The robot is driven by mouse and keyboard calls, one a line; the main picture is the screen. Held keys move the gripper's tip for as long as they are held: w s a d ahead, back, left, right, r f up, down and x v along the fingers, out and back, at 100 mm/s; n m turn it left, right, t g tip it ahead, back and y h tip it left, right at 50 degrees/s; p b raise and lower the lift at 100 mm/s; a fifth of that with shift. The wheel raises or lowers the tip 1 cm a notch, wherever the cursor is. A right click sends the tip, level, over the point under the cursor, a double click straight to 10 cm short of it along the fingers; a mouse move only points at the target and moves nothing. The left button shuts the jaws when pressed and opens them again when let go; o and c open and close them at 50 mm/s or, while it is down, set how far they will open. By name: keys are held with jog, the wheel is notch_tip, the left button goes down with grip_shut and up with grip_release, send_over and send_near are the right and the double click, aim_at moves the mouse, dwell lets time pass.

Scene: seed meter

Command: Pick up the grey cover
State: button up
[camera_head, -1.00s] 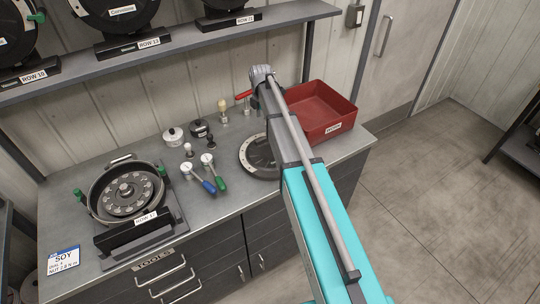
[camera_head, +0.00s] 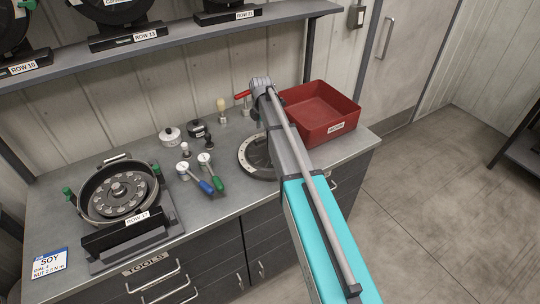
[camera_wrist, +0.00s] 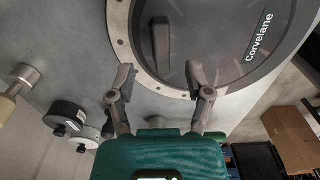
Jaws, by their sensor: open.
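The grey cover (camera_head: 251,157) is a round disc with a pale rim, lying flat on the workbench. My arm hides its right part in the head view. In the wrist view the cover (camera_wrist: 222,62) fills the upper right, with a dark face, a raised bar handle (camera_wrist: 161,42) and a "Corvelane" label. My gripper (camera_wrist: 161,78) is open and empty, its two fingers spread near the cover's rim in the picture, with the bar ahead between them. The height gap cannot be told. My arm hides the gripper in the head view.
A red bin (camera_head: 322,112) stands right of the cover. The seed meter housing (camera_head: 118,192) sits further left. A shelf (camera_head: 170,44) runs above the bench (camera_head: 225,207).

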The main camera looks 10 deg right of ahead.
aim_at(262, 138)
dwell(0.4)
jog(key=f+b, duration=0.3)
jog(key=shift+s+a+f, duration=0.15)
jog(key=shift+a+f, duration=0.05)
jog(key=shift+f, duration=0.05)
jog(key=shift+f+b, duration=0.85)
jog(key=shift+b, duration=0.25)
grip_shut()
